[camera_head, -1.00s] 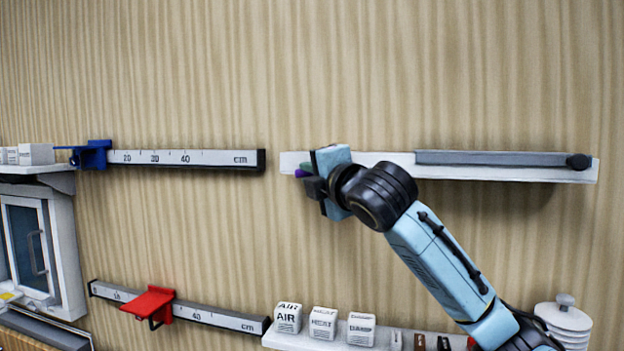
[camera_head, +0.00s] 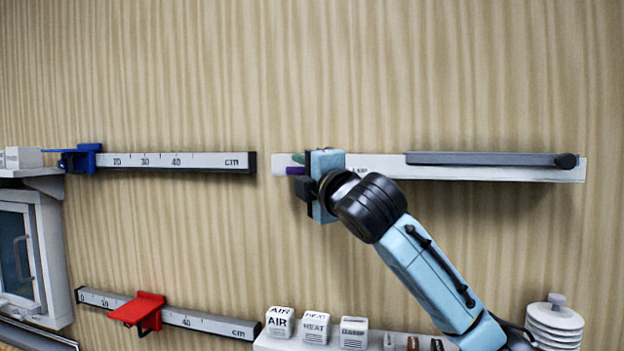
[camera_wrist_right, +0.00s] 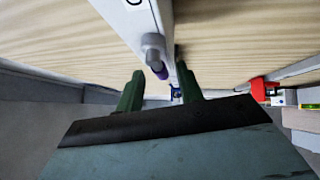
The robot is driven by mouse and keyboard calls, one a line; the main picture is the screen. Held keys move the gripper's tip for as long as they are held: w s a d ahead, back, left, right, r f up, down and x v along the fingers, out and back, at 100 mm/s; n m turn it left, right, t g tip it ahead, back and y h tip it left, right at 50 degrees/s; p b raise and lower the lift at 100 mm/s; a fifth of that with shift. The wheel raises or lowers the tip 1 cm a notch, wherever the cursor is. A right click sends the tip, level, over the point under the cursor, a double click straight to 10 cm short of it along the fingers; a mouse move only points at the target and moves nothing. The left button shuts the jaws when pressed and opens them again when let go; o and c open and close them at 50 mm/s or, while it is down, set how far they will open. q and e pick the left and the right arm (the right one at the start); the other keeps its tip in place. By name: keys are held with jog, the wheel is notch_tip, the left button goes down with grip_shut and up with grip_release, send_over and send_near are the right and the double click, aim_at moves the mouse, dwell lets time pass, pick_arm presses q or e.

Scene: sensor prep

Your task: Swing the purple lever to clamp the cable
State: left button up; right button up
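The purple lever (camera_head: 295,170) shows as a small purple piece at the left end of a white wall rail (camera_head: 390,168), partly hidden by my right gripper. In the right wrist view the purple lever (camera_wrist_right: 160,72) hangs from a grey pivot (camera_wrist_right: 152,45). My right gripper (camera_head: 298,164) is at the rail's left end. In the wrist view its green fingers (camera_wrist_right: 159,88) stand apart, with the lever's tip seen between them and space to the sides. Whether they touch it cannot be told. No cable can be made out. My left gripper is out of view.
A long grey bar (camera_head: 490,159) with a dark knob lies along the rail's right part. Rulers with a blue slider (camera_head: 82,158) and a red slider (camera_head: 140,310) are at left. Labelled blocks (camera_head: 316,328) stand on a shelf below. The wall above is clear.

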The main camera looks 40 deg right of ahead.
jog(key=s+a+f+b, duration=0.1)
jog(key=s+f+b, duration=0.1)
jog(key=s, duration=1.1)
jog(key=shift+a+b, duration=0.2)
jog(key=shift+b, duration=0.65)
